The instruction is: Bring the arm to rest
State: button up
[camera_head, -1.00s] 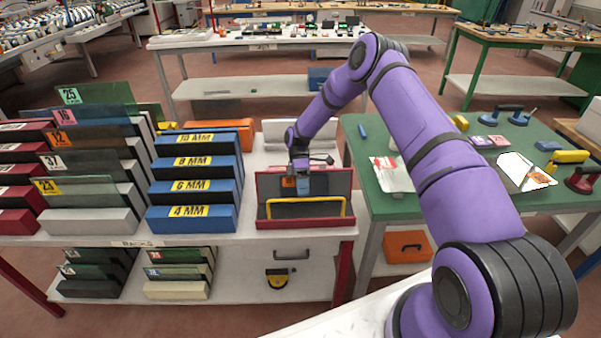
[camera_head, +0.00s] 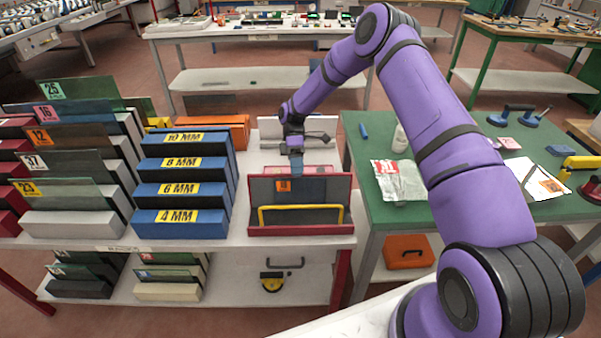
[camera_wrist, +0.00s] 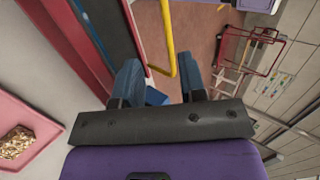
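My purple arm (camera_head: 425,110) reaches from the lower right over the green table and bends down toward the white rack table. My gripper (camera_head: 296,165) is behind the upper edge of the red-framed box (camera_head: 350,205), above the table, and its tips are partly hidden in the head view. In the wrist view my gripper (camera_wrist: 160,88) shows two blue fingers spread apart with nothing held between them. The red box has a grey panel, an orange label (camera_head: 283,185) and a yellow bar handle (camera_head: 300,208). The yellow bar (camera_wrist: 168,40) passes beyond the fingers in the wrist view.
Blue racks (camera_head: 183,190) marked by thickness stand left of the red box. Glass sheets (camera_head: 70,165) with numbered tags stand farther left. A green table (camera_head: 370,150) at the right holds a bag (camera_head: 400,182), bottle and tools.

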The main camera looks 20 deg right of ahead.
jog(key=shift+s+a, duration=0.1)
jog(key=shift+a, duration=0.1)
jog(key=s+d+r+m+t+h, duration=0.15)
jog(key=s+r, duration=0.25)
jog(key=r, duration=0.7)
jog(key=s+d+r+m+t, duration=0.1)
jog(key=s+r+m+t, duration=0.25)
jog(key=r, duration=0.65)
jog(key=s+d+r+m+t+h, duration=0.15)
jog(key=s+r, duration=0.25)
jog(key=r, duration=0.7)
jog(key=s+d+r+m+t, duration=0.1)
jog(key=s+r+m+t, duration=0.3)
jog(key=s, duration=0.8)
jog(key=s+d+r+m+t, duration=0.2)
jog(key=s+r+m+t, duration=0.2)
jog(key=s, duration=0.9)
jog(key=shift+s+r+t+y, duration=0.15)
jog(key=shift+r+t+y, duration=0.25)
jog(key=shift+r+t, duration=0.1)
